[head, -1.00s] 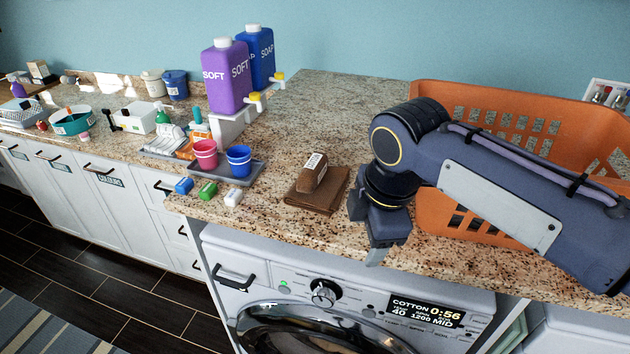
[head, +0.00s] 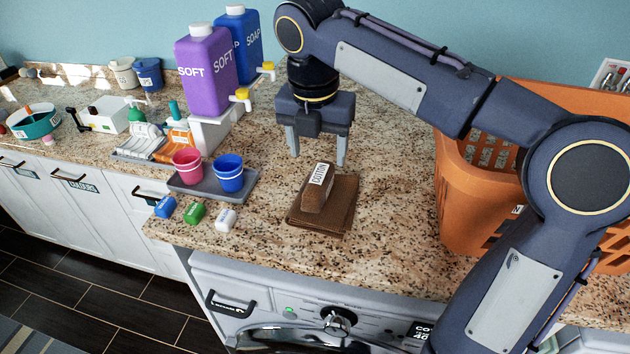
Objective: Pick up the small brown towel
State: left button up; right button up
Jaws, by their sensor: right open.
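A small brown towel (head: 337,219) lies folded flat on the speckled countertop, above the washing machine. A brown block-shaped item with a white label reading COTTON (head: 318,190) rests on top of it and hides part of it. My right gripper (head: 316,159) is open and empty, fingers pointing down, behind and slightly above the towel in the picture. It appears apart from both the towel and the labelled item. My left gripper is not in view.
An orange basket (head: 463,215) stands to the right, partly behind my right arm. A grey tray (head: 240,190) with a pink cup (head: 187,166) and a blue cup (head: 229,173) is left of the towel. Purple (head: 205,75) and blue (head: 240,40) bottles stand behind.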

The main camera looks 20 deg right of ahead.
aim_at(319, 174)
jog(key=shift+w+f, duration=0.1)
jog(key=shift+f, duration=0.2)
jog(key=f, duration=0.7)
jog(key=shift+w+d, duration=0.1)
jog(key=shift+d, duration=0.25)
jog(key=shift+c, duration=0.2)
jog(key=c, duration=1)
jog(key=shift+c, duration=0.2)
jog(key=shift+r, duration=0.2)
